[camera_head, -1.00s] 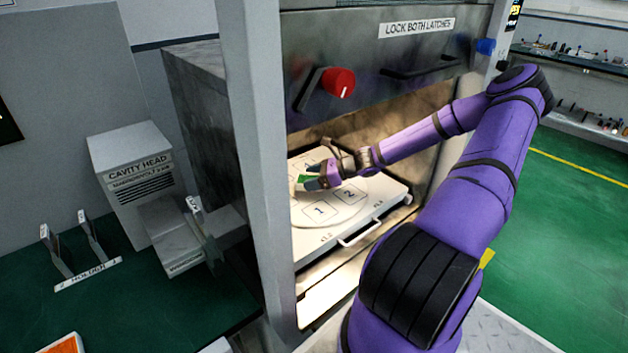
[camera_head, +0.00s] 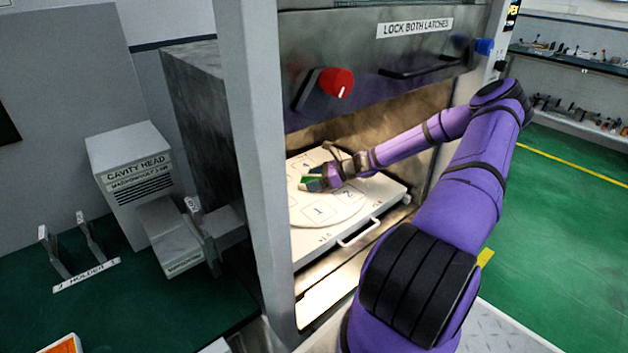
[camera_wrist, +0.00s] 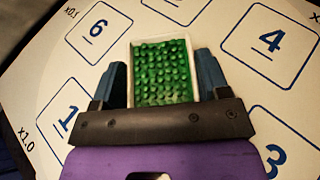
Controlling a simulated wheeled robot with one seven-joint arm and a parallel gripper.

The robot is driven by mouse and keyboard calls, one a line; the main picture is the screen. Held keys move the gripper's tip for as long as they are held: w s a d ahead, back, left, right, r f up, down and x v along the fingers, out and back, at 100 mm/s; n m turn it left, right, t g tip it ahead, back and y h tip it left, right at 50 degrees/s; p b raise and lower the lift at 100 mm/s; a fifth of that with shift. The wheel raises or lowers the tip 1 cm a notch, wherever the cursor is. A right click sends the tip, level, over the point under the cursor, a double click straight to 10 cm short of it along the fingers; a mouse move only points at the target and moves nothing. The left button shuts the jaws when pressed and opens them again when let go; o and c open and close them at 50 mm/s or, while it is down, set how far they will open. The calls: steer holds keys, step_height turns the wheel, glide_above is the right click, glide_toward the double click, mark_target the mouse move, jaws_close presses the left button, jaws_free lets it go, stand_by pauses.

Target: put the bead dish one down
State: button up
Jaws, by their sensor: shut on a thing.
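The bead dish (camera_wrist: 163,72) is a small white rectangular dish full of green beads. In the wrist view it sits between the two blue-grey fingers of my gripper (camera_wrist: 161,80), which is shut on its sides. In the head view the dish (camera_head: 311,184) shows as a green patch at my gripper (camera_head: 318,178), inside the open chamber. The dish is over the middle of a white round plate (camera_head: 340,217) with numbered squares. Squares 6 (camera_wrist: 96,31), 4 (camera_wrist: 272,40), 1 and 3 surround it. I cannot tell whether the dish touches the plate.
The plate lies in a white tray with a handle (camera_head: 359,232) at the chamber mouth. A grey frame post (camera_head: 255,160) stands left of the opening. The upper panel with a red knob (camera_head: 337,82) hangs above my arm. The cavity head (camera_head: 130,165) and holder stand left.

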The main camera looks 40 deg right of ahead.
steer(key=shift+f, duration=0.1)
steer(key=o, duration=1)
steer(key=v, duration=1.2)
steer(key=shift+a+r, duration=0.1)
steer(key=shift+r, duration=0.15)
